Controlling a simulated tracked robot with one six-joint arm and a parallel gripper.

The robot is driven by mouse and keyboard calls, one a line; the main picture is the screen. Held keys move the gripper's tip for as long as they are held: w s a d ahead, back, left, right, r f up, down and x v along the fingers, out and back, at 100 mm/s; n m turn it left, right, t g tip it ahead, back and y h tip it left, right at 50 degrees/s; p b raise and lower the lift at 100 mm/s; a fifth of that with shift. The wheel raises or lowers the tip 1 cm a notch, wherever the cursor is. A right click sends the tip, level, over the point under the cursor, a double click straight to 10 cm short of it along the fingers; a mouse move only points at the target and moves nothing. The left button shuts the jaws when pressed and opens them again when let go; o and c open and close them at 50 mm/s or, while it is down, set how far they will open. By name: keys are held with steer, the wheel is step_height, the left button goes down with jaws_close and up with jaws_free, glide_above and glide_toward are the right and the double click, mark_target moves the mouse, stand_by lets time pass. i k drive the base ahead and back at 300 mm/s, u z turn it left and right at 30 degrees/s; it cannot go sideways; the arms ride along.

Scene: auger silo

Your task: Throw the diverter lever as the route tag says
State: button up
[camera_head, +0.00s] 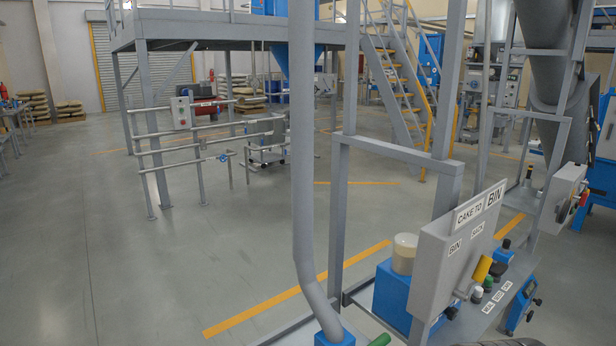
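A grey box panel (428,262) stands at the lower right. The route tag (480,207) on its top reads "CAKE TO BIN". Its face has a "BIN" label (455,246) on the left and a "SACK" label (477,230) on the right. The diverter lever, with a yellow grip (482,269), sits low on this face. It leans up and right from its pivot, nearer the SACK side than the BIN side. The exact lever angle is hard to judge at this slant. My gripper is not in view.
A shelf by the panel carries a jar of pale material (404,253), dark and light knobs and small labels. A blue handheld device (521,306) hangs at its edge. Grey frame posts (447,80) and a pipe (303,150) stand close by. Open floor (200,250) lies left.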

mark_target(483, 268)
steer(key=u, duration=0.7)
steer(key=k, duration=1.3)
steer(key=z, duration=0.95)
